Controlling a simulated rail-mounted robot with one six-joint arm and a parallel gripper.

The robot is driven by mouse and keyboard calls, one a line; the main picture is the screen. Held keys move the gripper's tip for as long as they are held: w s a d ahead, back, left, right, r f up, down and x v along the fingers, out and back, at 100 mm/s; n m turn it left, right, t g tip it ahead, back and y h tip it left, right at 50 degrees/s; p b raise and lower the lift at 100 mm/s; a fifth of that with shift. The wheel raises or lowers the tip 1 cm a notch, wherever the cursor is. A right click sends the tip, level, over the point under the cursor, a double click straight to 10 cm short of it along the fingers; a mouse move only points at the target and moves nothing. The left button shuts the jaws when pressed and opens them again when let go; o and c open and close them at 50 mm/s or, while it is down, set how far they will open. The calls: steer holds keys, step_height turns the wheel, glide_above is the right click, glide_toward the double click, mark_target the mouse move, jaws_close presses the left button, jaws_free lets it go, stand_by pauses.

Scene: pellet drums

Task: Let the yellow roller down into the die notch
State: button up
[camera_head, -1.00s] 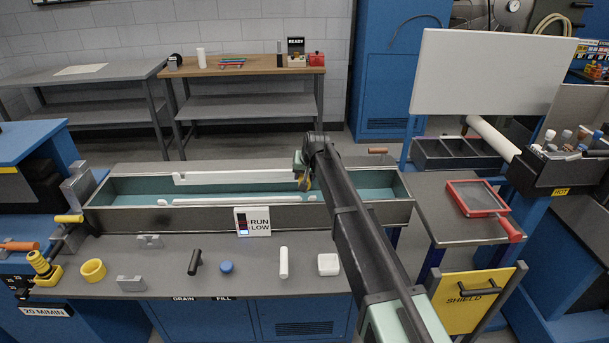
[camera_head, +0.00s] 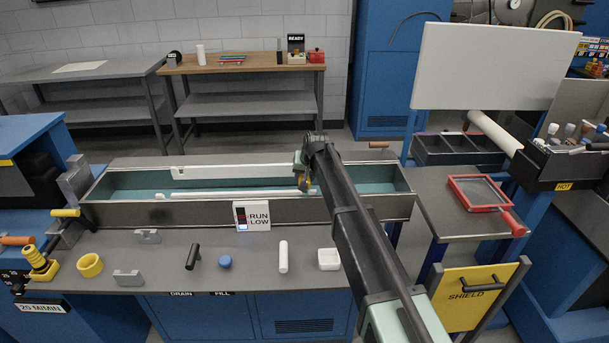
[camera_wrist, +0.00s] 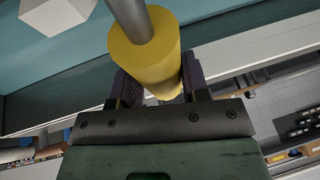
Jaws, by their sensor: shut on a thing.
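The yellow roller (camera_wrist: 145,65) shows large in the wrist view, with a grey shaft (camera_wrist: 133,20) sticking out of its end. My gripper (camera_wrist: 160,88) is shut on the roller, one dark ribbed finger on each side. In the head view my gripper (camera_head: 303,178) hangs over the right part of the long trough, and only a small yellow bit of the roller (camera_head: 307,186) shows. I cannot pick out the die notch for certain. Whether the roller touches anything below is hidden.
The grey-walled trough (camera_head: 340,208) has a teal inside and long white bars (camera_head: 235,173). A RUN/LOW panel (camera_head: 252,216) stands at its front. A red-framed screen (camera_head: 478,193) lies at right.

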steer(key=shift+f+b, duration=0.95)
steer(key=shift+f, duration=0.05)
steer(key=o, duration=1.1)
steer(key=p+v, duration=0.9)
steer(key=v, duration=0.1)
steer(key=shift+s+r+p, duration=0.15)
steer(key=shift+r+p, duration=0.25)
steer(key=s+d+f+g+h, duration=0.1)
steer(key=s+d, duration=0.6)
steer(key=s, duration=0.5)
steer(key=s+d+f+g+h, duration=0.1)
steer(key=s+d, duration=0.6)
steer(key=s, duration=0.5)
steer(key=s+d+m+g+b, duration=0.1)
steer(key=s+d+g, duration=0.1)
steer(key=s+d, duration=0.6)
steer(key=shift+s+d+f+h, duration=0.1)
steer(key=shift+s+f+h, duration=0.1)
steer(key=shift+s, duration=0.9)
steer(key=shift+s+f+h, duration=0.2)
steer(key=shift+s, duration=0.9)
